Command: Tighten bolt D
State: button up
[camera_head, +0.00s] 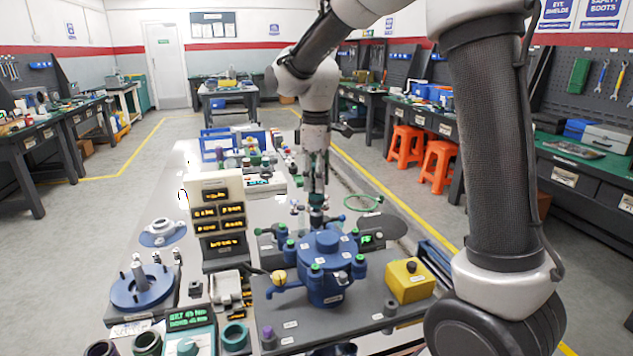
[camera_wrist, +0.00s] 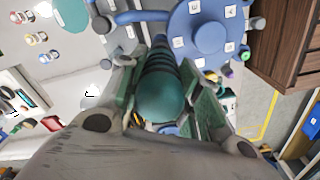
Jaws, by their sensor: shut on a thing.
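A blue round vessel (camera_head: 324,268) with a lid and several green-topped bolts around its rim stands on a grey plate. The wrist view shows its lid (camera_wrist: 208,36) with small white labels, too small to read, so I cannot tell which bolt is D. My gripper (camera_head: 316,203) points down just behind the vessel. In the wrist view my gripper (camera_wrist: 165,72) is shut on a ribbed teal cylinder (camera_wrist: 162,98) with a rounded end, beside the lid. Its far end is hidden, and I cannot tell whether it touches a bolt.
A yellow box (camera_head: 409,281) with a black button stands right of the vessel. A panel with lit displays (camera_head: 219,218) stands to the left. A blue flange with upright studs (camera_head: 141,287) lies further left. Green-rimmed cups (camera_head: 235,336) sit at the front. Small parts crowd the bench.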

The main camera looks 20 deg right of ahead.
jog(key=shift+r, duration=2.1)
jog(key=shift+d, duration=0.1)
